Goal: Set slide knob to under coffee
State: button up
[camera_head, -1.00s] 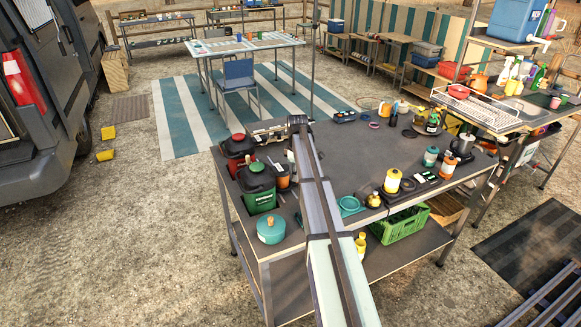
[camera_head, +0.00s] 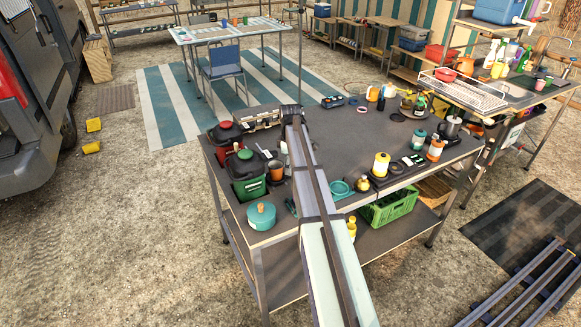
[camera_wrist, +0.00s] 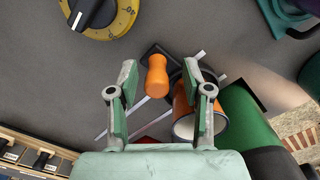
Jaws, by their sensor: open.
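My gripper (camera_wrist: 160,88) is open in the wrist view, with nothing held between its two green-padded fingers. A low wooden rack (camera_wrist: 38,152) with several black sliding pieces and small white labels shows at the lower left, to the left of the gripper. I cannot read the labels or tell which piece is the slide knob. In the head view the rack (camera_head: 262,117) stands along the table's far left edge, partly hidden by my arm.
An orange handle (camera_wrist: 157,74) and an orange mug (camera_wrist: 186,112) lie below the fingers in the wrist view. A yellow dial (camera_wrist: 103,17) is at upper left.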

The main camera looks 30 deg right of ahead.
notch_tip(320, 180, up, 12)
jog(key=shift+f, duration=0.25)
dwell(0.5)
